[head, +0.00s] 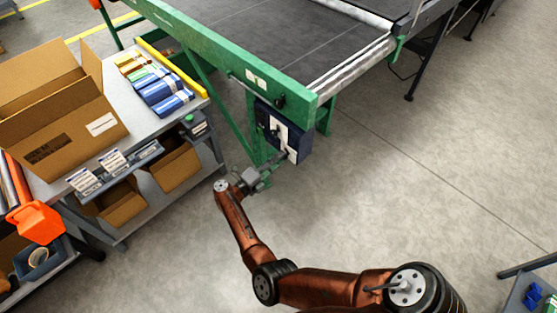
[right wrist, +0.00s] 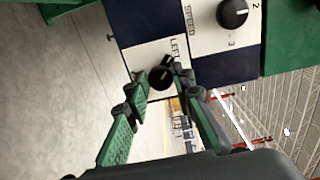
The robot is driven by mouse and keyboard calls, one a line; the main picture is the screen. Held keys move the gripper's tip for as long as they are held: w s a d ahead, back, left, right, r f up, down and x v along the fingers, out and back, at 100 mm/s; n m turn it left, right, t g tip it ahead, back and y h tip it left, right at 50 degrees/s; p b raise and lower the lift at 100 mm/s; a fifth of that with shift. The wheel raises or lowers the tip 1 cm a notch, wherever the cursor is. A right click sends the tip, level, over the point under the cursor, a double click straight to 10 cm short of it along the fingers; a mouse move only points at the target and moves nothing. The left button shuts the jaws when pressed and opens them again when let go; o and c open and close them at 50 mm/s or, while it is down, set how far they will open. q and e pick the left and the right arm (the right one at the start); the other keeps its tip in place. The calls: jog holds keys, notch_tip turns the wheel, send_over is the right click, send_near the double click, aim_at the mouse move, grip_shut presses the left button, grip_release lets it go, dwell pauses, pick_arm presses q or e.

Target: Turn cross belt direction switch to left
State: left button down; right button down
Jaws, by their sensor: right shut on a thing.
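The dark blue control box (head: 304,143) with a white panel hangs under the corner of the green conveyor frame. In the right wrist view, a small black switch knob (right wrist: 161,77) sits on the white panel (right wrist: 178,60) beside the printed word LEFT. My right gripper (right wrist: 160,80) has its green fingers on either side of this knob and is shut on it. In the head view my right gripper (head: 276,163) reaches the lower part of the box, where the knob is too small to make out. My left gripper is not in view.
A black SPEED dial (right wrist: 232,12) is further up the panel. The green conveyor frame (head: 230,55) rises above the box. To the left is a workbench (head: 135,125) with a cardboard box (head: 60,125) and blue packs (head: 165,92).

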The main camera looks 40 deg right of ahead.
jog(key=shift+d+r, duration=0.15)
jog(key=shift+d, duration=0.15)
jog(key=c, duration=1.9)
grip_release()
jog(key=shift+o, duration=1.1)
jog(key=shift+a, duration=0.2)
jog(key=a, duration=1.2)
jog(key=shift+s, duration=0.4)
